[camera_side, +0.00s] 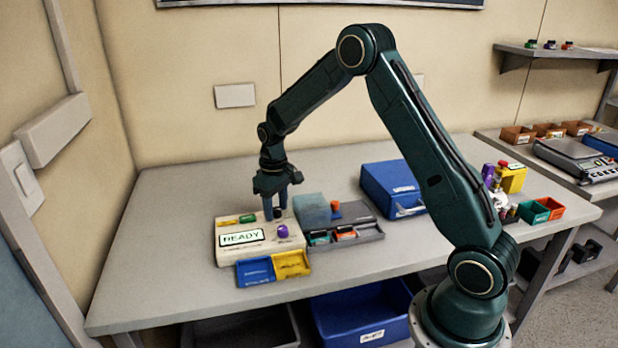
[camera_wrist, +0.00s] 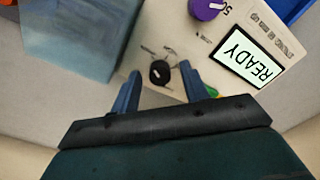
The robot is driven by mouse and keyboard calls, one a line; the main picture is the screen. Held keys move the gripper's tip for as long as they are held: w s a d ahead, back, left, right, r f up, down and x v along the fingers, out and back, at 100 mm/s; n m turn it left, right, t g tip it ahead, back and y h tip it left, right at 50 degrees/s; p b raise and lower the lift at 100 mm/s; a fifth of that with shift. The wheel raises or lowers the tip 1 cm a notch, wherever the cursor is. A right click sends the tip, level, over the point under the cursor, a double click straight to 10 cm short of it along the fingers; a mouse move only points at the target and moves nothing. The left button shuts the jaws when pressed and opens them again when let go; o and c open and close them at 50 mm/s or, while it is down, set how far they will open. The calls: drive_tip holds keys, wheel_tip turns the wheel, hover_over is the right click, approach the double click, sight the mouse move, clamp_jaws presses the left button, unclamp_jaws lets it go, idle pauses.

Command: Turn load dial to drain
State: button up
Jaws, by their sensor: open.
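A beige pump unit (camera_side: 234,251) stands on the table with a display reading READY (camera_side: 241,237); the display also shows upside down in the wrist view (camera_wrist: 247,59). A small black dial (camera_wrist: 159,72) with a pale pointer mark and tiny printed marks around it is on its top face. I take this to be the load dial, but its labels are too small to read. A purple knob (camera_wrist: 206,8) sits farther off on the same face. My gripper (camera_wrist: 158,82) is open over the unit, pointing down, its two blue fingers on either side of the black dial. I cannot tell whether they touch it.
A translucent blue-green block (camera_wrist: 70,35) stands close beside the unit, near one finger. A grey tray (camera_side: 345,233) with small parts lies to the right, and a blue case (camera_side: 387,182) behind it. Blue and yellow bins (camera_side: 273,268) are at the unit's front. The table's left is clear.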

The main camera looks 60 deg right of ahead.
sight(276, 208)
drive_tip(key=shift+r, duration=0.1)
wheel_tip(276, 208, up, 14)
idle(0.7)
idle(0.3)
drive_tip(key=s+a+r+t, duration=0.1)
drive_tip(key=s+a+r, duration=0.35)
drive_tip(key=s, duration=0.25)
drive_tip(key=s+a+r+t, duration=0.2)
drive_tip(key=s+a+r, duration=0.25)
drive_tip(key=s, duration=0.25)
drive_tip(key=s+a+f+t, duration=0.1)
drive_tip(key=s+a, duration=0.1)
drive_tip(key=s, duration=0.5)
drive_tip(key=s+a+t, duration=0.1)
drive_tip(key=s, duration=0.7)
drive_tip(key=shift+s+a+f+n+t, duration=0.2)
drive_tip(key=shift+a+f+n+t, duration=0.1)
drive_tip(key=shift+a+f, duration=0.1)
